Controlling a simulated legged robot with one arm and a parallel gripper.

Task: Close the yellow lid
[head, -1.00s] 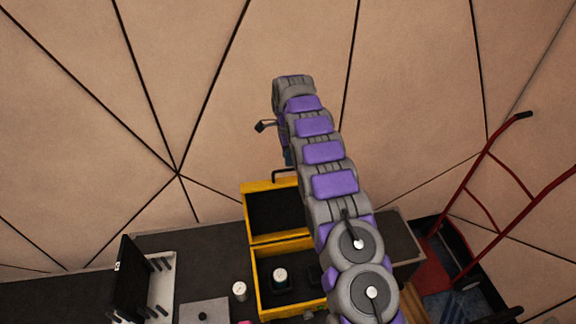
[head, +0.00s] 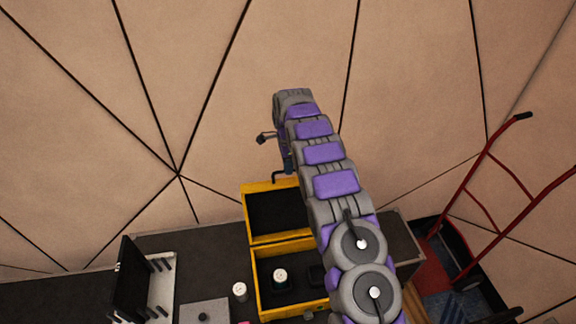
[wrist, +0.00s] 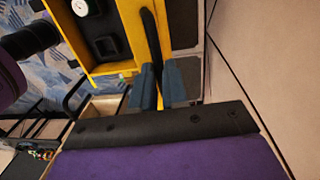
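The yellow lid (head: 271,186) stands open and upright at the back of the yellow case (head: 258,288), its dark inner side facing me in the head view. My arm covers its right part. In the wrist view the lid (wrist: 181,25) is seen near edge-on, beside the case (wrist: 128,28). In the head view my gripper is mostly hidden behind my arm, just above the lid.
A black-and-white device (head: 134,278) is on the dark table's left. A red hand truck (head: 487,200) stands at right. The panelled wall is close behind.

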